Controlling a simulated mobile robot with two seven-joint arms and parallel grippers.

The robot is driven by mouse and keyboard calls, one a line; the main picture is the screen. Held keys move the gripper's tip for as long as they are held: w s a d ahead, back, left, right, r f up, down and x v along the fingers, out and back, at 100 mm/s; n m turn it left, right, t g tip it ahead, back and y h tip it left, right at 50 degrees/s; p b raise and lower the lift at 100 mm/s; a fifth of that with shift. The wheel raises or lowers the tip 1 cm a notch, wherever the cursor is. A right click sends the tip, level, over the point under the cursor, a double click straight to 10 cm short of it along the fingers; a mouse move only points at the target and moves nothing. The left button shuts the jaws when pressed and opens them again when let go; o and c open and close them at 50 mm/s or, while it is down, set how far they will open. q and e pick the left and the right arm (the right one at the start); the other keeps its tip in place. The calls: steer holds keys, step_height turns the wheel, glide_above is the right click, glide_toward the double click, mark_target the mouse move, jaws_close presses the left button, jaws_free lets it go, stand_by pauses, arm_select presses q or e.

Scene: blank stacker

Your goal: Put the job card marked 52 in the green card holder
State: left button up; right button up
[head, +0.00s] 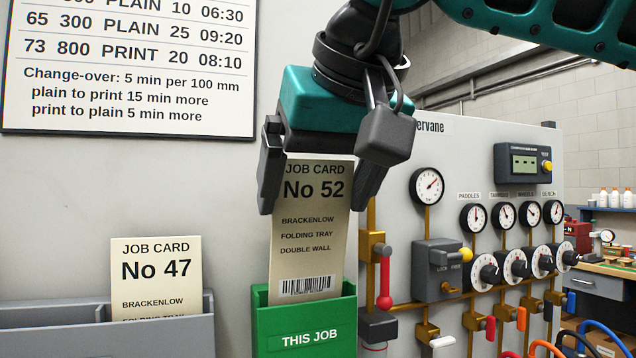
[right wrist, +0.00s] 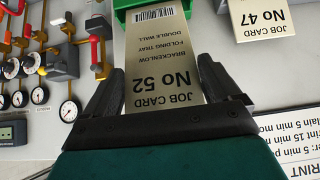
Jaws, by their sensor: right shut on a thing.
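The job card marked 52 (head: 308,235) is cream with dark print and a barcode near its lower end. It stands upright, with its lower edge at the mouth of the green card holder (head: 305,335), marked THIS JOB, and hidden behind the holder's front wall. How deep it sits I cannot tell. My right gripper (head: 318,200) is shut on the upper part of this card, one finger along each side edge. The right wrist view shows the card (right wrist: 165,60) between the fingers and the green holder (right wrist: 150,5) beyond it. My left gripper is not in view.
A grey holder (head: 120,335) at lower left holds a job card marked 47 (head: 157,280). A printed schedule board (head: 130,70) hangs at upper left. Right of the green holder is a panel with gauges (head: 427,187), brass pipes, a red-handled lever (head: 385,280) and knobs.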

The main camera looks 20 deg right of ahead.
steer(key=shift+f+b, duration=0.95)
steer(key=shift+f, duration=0.4)
steer(key=o, duration=1.4)
steer(key=p+v, duration=0.1)
steer(key=v, duration=1.2)
steer(key=shift+p, duration=0.35)
